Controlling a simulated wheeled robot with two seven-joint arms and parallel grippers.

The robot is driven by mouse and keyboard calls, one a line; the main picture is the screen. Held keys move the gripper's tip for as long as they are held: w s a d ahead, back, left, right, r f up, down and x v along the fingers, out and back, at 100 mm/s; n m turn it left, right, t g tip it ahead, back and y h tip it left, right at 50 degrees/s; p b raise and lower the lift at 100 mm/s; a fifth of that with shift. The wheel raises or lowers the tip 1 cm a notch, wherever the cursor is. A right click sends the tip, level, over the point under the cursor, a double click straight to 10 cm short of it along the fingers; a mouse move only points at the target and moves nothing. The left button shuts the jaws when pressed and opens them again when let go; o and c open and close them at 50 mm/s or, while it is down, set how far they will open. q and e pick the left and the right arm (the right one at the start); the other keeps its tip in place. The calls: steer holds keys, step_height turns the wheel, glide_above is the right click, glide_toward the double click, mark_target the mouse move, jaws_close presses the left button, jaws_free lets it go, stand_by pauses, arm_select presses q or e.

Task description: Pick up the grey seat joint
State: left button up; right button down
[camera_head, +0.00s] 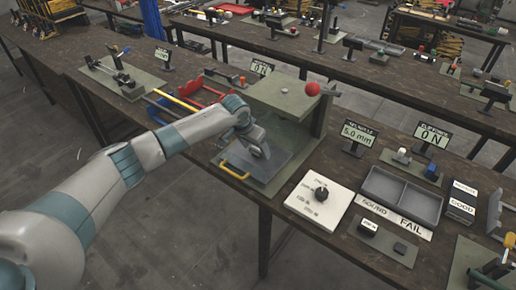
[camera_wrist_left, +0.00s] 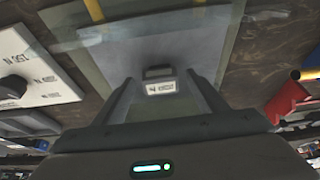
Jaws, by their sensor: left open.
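A small dark grey block with a white label (camera_wrist_left: 159,80) is on the grey plate of the press in the left wrist view. It seems to be the grey seat joint, but its label is too small to read. My left gripper (camera_head: 258,152) is over the grey plate (camera_head: 281,160), under the raised top of the press. In the left wrist view my left gripper (camera_wrist_left: 162,92) is open, with the block between or just beyond its fingertips. I cannot tell whether the fingers touch it. In the head view the block is hidden by my gripper. My right gripper is not in view.
The press top (camera_head: 285,97) and a red ball knob (camera_head: 312,89) stand close behind my gripper. A yellow handle (camera_head: 233,171) is at the plate's front. A white dial panel (camera_head: 318,202) and a grey two-part tray (camera_head: 401,195) lie to the right; red bins (camera_head: 205,92) are behind left.

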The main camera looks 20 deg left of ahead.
mark_target(255, 150)
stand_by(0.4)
arm_select(q)
steer(key=c, duration=1.2)
steer(key=shift+r, duration=0.1)
steer(key=shift+w+r+b, duration=0.1)
steer(key=shift+r+b, duration=0.3)
steer(key=shift+r, duration=0.15)
step_height(255, 150, up, 2)
steer(key=shift+r+b, duration=0.1)
steer(key=shift+b, duration=0.55)
steer(key=s+d+r+b, duration=0.1)
steer(key=s+d+r, duration=0.1)
steer(key=d, duration=0.1)
steer(key=s+d+r+b, duration=0.1)
steer(key=s+d+r, duration=0.1)
steer(key=d+r, duration=0.1)
steer(key=s+d+r+b, duration=0.1)
steer(key=s+d+r, duration=0.1)
steer(key=s+d, duration=0.1)
steer(key=shift+d+r, duration=0.3)
